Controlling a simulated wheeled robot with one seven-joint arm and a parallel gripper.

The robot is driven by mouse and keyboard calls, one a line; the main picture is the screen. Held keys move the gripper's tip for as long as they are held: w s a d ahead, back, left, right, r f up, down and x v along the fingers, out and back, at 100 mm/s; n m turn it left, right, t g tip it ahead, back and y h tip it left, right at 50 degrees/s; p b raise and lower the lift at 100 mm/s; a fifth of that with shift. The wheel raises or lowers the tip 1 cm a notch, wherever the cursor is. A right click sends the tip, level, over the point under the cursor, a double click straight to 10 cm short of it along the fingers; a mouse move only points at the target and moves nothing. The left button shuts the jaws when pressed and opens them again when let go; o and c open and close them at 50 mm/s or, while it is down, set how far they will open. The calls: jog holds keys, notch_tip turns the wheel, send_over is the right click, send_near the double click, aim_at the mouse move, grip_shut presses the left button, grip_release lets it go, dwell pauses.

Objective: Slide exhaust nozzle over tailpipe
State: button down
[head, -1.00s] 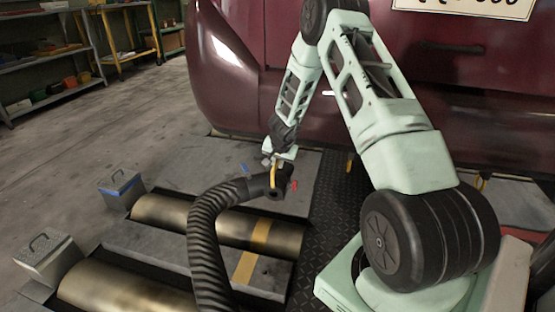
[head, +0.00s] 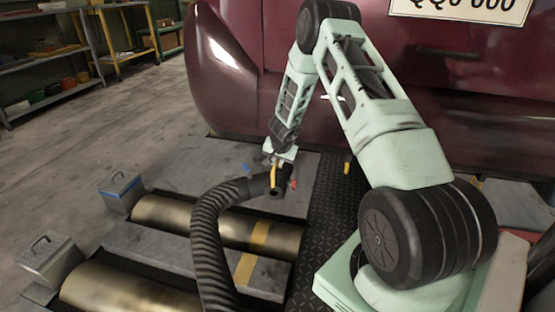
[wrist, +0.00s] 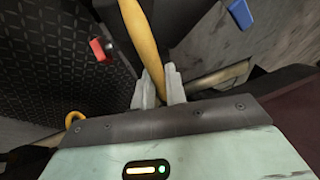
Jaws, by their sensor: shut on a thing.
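My gripper (head: 276,160) is shut on the yellow handle (head: 274,173) of the black exhaust nozzle (head: 279,187). The wrist view shows the two grey fingers (wrist: 161,85) closed around this yellow bar (wrist: 142,38). The nozzle sits at the end of a ribbed dark hose (head: 208,235) and is low over the floor behind the car. A red tab (wrist: 100,49) and a blue tab (wrist: 238,13) show on either side of the handle.
The maroon car (head: 235,105) stands close beyond my gripper. Brass rollers (head: 165,217) lie in the floor at left, near two grey boxes (head: 121,190). A black tread plate (head: 325,215) lies to the right. Shelves (head: 45,60) stand far left.

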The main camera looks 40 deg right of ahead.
jog(key=shift+w+d+r+p, duration=0.2)
jog(key=shift+w+d+p, duration=0.45)
jog(key=shift+d+p, duration=0.6)
jog(key=shift+w+d+p, duration=0.25)
jog(key=shift+w+p, duration=0.05)
jog(key=shift+p, duration=0.7)
jog(key=shift+w+d+p, duration=0.3)
jog(key=shift+d+p, duration=0.35)
jog(key=shift+p, duration=0.05)
dwell(0.3)
jog(key=shift+f, duration=0.3)
dwell(0.7)
jog(key=c, duration=1.3)
grip_release()
jog(key=shift+s, duration=0.1)
jog(key=shift+c, duration=0.2)
jog(key=shift+s+a+f, duration=0.1)
jog(key=shift+a+f, duration=0.05)
jog(key=shift+f, duration=0.05)
jog(key=p+v, duration=0.5)
jog(key=v, duration=1.3)
jog(key=shift+w, duration=0.25)
